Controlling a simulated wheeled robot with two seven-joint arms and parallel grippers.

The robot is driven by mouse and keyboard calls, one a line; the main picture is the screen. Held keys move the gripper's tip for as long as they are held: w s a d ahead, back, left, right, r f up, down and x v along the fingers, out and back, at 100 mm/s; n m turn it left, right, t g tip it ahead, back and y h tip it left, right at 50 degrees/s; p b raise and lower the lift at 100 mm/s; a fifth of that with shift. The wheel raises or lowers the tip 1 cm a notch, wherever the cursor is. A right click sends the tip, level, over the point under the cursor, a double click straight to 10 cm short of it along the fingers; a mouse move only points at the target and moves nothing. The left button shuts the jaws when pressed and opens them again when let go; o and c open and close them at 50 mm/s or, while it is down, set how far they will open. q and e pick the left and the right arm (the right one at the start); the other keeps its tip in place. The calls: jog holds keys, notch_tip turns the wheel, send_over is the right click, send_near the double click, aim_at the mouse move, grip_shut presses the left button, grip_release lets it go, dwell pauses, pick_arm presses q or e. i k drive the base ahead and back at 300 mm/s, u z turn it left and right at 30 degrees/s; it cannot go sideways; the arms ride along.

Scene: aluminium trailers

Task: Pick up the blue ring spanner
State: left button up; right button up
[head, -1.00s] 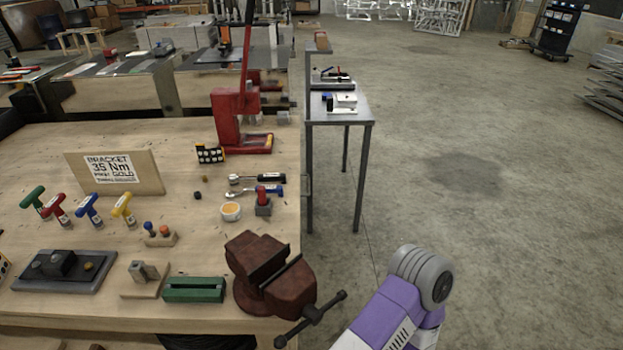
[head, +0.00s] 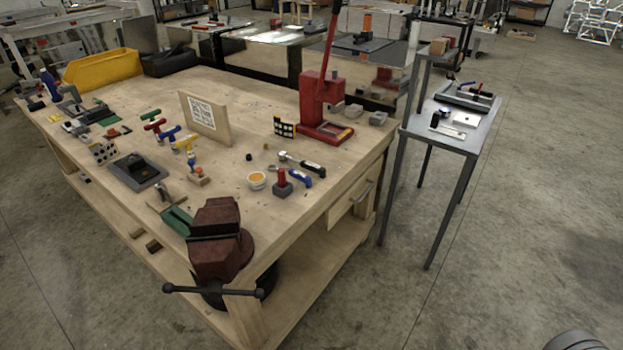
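A tool with a blue handle (head: 301,179), which looks like the blue ring spanner, lies on the right part of the wooden workbench (head: 262,133), near its right edge. Its metal end is partly hidden behind a small grey block with a red top (head: 282,184). A black-handled tool (head: 305,163) lies just behind it. Neither of my grippers is in view. Only a grey rounded piece of my arm shows at the bottom right corner, far from the spanner.
A dark red vise (head: 217,240) stands on the bench's near corner, its bar jutting out. A red press (head: 320,110) stands behind the spanner. A grey metal stand (head: 455,128) is right of the bench. Open floor lies right and front.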

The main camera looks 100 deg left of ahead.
aim_at(297, 174)
jog(key=u, duration=2.35)
jog(key=i, duration=2.55)
jog(key=u, duration=3.25)
